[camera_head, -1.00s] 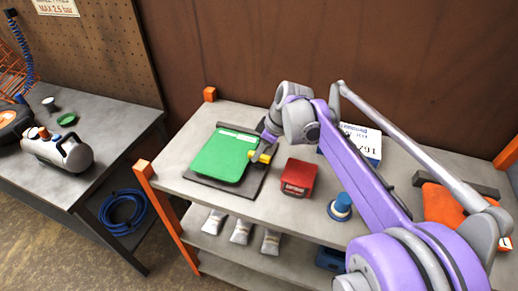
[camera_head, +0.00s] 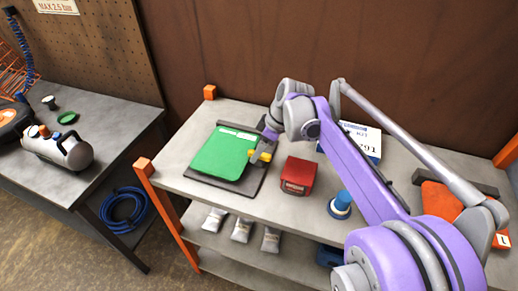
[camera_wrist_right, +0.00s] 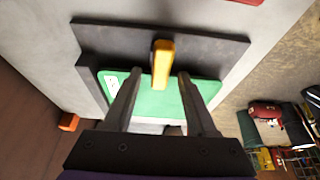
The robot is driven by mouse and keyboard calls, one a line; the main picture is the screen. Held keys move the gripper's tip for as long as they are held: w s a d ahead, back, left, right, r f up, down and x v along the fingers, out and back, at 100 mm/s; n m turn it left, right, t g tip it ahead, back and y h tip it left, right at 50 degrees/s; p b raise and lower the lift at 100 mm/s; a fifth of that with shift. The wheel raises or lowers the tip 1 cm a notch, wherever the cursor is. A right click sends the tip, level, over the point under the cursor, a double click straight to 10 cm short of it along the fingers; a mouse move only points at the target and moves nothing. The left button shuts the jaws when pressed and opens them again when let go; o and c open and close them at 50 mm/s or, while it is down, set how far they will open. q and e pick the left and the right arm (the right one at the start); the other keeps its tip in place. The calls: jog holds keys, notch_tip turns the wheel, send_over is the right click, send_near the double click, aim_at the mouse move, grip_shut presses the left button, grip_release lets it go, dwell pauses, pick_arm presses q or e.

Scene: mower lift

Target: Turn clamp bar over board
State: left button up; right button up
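The green board (camera_head: 222,154) lies flat on a dark base plate (camera_head: 247,188) at the left of the bench top. In the right wrist view the board (camera_wrist_right: 155,103) and the plate (camera_wrist_right: 205,50) fill the middle. The yellow clamp bar (camera_head: 259,156) is at the board's right edge. In the wrist view the bar (camera_wrist_right: 162,62) lies across the plate's edge strip and onto the board. My right gripper (camera_wrist_right: 160,74) is open, its fingers on either side of the bar's near end with gaps showing. Whether the fingertips are level with the bar is unclear. My left gripper is out of view.
A red box (camera_head: 299,176) stands close to the right of the plate. A blue-capped item (camera_head: 341,204) and a white labelled box (camera_head: 358,141) are further right. Orange posts (camera_head: 145,172) mark the bench corners. A grey side table (camera_head: 98,125) stands left.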

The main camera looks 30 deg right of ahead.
jog(key=shift+r, duration=0.1)
jog(key=v, duration=1)
jog(key=shift+s+r+p, duration=0.15)
jog(key=shift+r+p, duration=0.15)
jog(key=shift+p, duration=0.05)
